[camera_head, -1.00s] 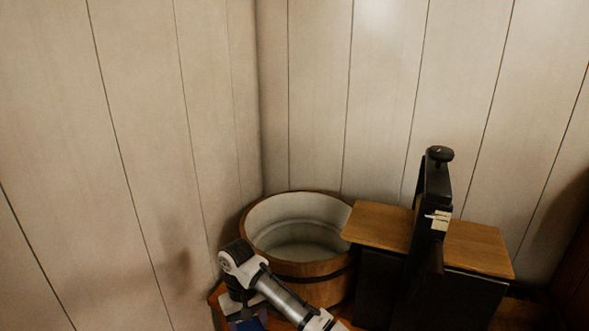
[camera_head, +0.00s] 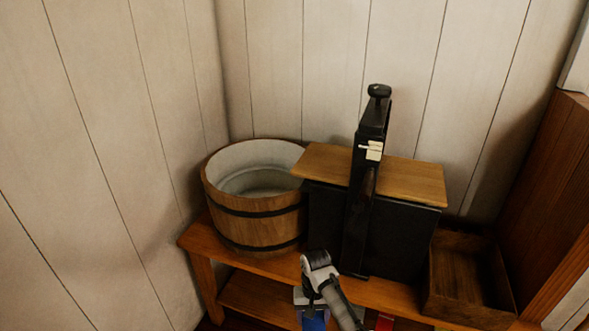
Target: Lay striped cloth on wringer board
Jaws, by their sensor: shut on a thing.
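The wringer stands on a wooden bench. Its flat light-brown board (camera_head: 415,178) spans both sides of a tall black upright (camera_head: 366,165) with a knob on top, and its bare upper face is clear. My gripper (camera_head: 312,308) is low at the bottom edge of the picture, in front of the bench and below the board. It is shut on the cloth, of which a blue part (camera_head: 314,322) shows under it. The rest of the cloth is cut off by the frame, so its stripes cannot be made out. My fingertips are mostly hidden.
A round wooden tub (camera_head: 256,225) with dark hoops stands left of the wringer, close to the board's left end. An open wooden box (camera_head: 468,275) stands at the right. A wooden panel (camera_head: 560,190) rises beyond it. Pale plank walls close the corner behind.

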